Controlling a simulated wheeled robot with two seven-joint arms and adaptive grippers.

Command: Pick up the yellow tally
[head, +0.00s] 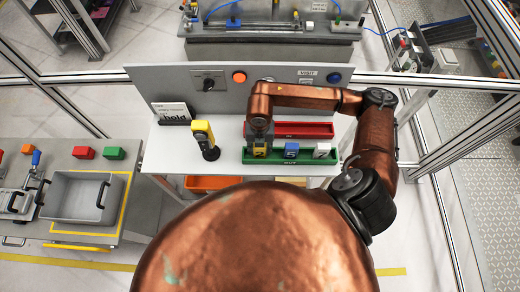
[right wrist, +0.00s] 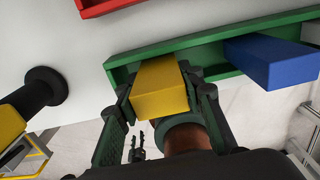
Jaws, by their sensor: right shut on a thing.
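The yellow tally (head: 260,153) is a block with a dark number on its face. It stands at the left end of the green tray (head: 232,156), and it also shows in the right wrist view (right wrist: 160,88). My right gripper (head: 260,136) comes down on it from above and is shut on it, one finger on each side. In the right wrist view the tally's far end is still within the green tray (right wrist: 120,72). My left gripper does not show clearly in either view.
A blue tally (head: 291,150) and a white tally (head: 322,150) stand further right in the green tray. A red tray (head: 310,130) lies behind. A yellow-and-black upright device (head: 204,138) stands left, near a "hold" sign (head: 172,113).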

